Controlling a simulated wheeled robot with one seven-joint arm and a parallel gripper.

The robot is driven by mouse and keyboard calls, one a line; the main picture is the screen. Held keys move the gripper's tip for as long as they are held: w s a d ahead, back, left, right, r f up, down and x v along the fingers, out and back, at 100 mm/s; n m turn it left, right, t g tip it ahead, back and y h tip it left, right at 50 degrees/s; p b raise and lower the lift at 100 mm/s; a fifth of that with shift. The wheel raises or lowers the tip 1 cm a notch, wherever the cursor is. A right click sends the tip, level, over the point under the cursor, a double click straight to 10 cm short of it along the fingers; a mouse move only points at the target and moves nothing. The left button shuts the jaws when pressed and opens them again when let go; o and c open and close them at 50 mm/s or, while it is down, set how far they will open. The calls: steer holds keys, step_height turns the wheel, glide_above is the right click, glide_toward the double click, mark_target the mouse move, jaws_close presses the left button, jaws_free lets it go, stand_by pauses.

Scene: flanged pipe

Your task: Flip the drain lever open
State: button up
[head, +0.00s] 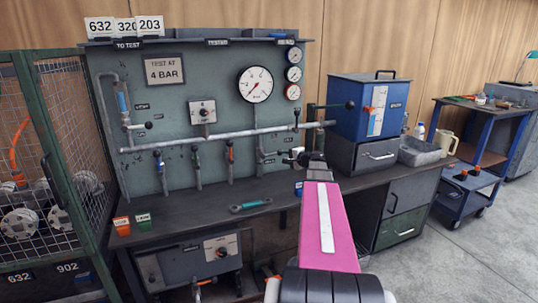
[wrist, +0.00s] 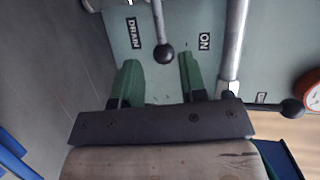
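The drain lever (wrist: 163,52) is a thin metal rod with a black ball end, beside the "DRAIN" label (wrist: 133,33) in the wrist view. That view is turned sideways, with the panel's up side to the right. The lever also shows in the head view (head: 278,152), small, sticking out to the right from a vertical pipe. My gripper (wrist: 158,65) is open, its two green fingers apart. The ball appears between the fingertips in the picture, touching neither visibly. In the head view my gripper (head: 297,157) is near the lever, partly hidden by my pink arm.
A horizontal main pipe (wrist: 236,45) runs close by, with an "ON" label (wrist: 203,41) beside it. Another black ball lever (wrist: 291,108) is near a red-rimmed gauge (wrist: 314,96). A blue box (head: 362,108) stands right of the panel. A green wrench (head: 250,205) lies on the bench.

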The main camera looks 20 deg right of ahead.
mark_target(272, 154)
steer(key=x, duration=1)
jaws_close()
